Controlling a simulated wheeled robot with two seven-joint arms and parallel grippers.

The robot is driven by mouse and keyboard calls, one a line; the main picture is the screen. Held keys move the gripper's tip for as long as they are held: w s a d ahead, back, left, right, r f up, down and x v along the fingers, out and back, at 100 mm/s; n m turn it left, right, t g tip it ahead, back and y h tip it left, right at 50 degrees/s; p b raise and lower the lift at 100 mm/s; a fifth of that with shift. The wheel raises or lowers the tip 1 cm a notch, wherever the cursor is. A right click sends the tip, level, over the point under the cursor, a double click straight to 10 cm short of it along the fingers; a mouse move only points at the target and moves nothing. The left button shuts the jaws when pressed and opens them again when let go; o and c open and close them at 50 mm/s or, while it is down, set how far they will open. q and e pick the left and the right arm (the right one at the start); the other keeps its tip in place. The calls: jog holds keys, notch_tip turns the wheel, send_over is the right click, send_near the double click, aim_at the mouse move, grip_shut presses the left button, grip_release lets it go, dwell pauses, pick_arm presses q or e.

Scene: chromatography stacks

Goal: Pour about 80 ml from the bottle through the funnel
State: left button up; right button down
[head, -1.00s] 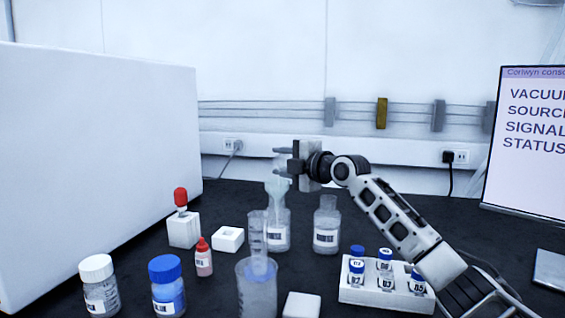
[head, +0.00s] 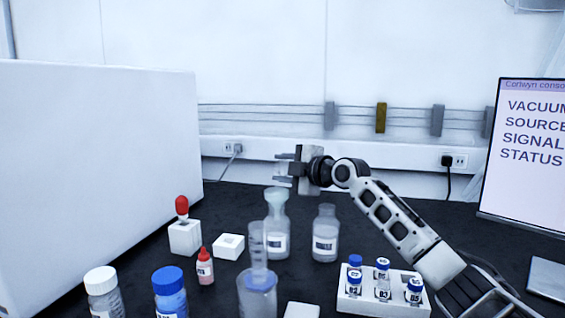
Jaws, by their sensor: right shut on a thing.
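A pale, translucent funnel (head: 277,194) sits upright in the mouth of a clear labelled bottle (head: 277,240) near the middle of the bench. A second clear labelled bottle (head: 325,238) stands upright just to its right, with no cap showing. My right gripper (head: 283,168) reaches in from the right above both bottles, its fingers pointing left. It is shut on the funnel, the only thing at its fingertips; the contact itself is hard to make out. My left gripper is not in view.
A translucent measuring cylinder (head: 258,243) and a wide beaker (head: 257,295) stand in front. A white vial rack (head: 345,302) is at right. Blue-capped (head: 169,288) and white-capped (head: 102,290) jars and a small red dropper bottle (head: 205,266) stand left. A large white box (head: 95,170) blocks the left.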

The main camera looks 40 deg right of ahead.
jog(key=shift+w+d+r+m+g+y+p, duration=0.1)
jog(key=shift+d+r+m+g+y+p, duration=0.1)
jog(key=shift+r+m+p, duration=0.75)
jog(key=shift+w+d+r+m+g+y+p, duration=0.1)
jog(key=shift+r+m+y+p, duration=0.15)
jog(key=shift+p, duration=1.15)
jog(key=shift+r+m+p, duration=0.1)
jog(key=shift+m+p, duration=0.2)
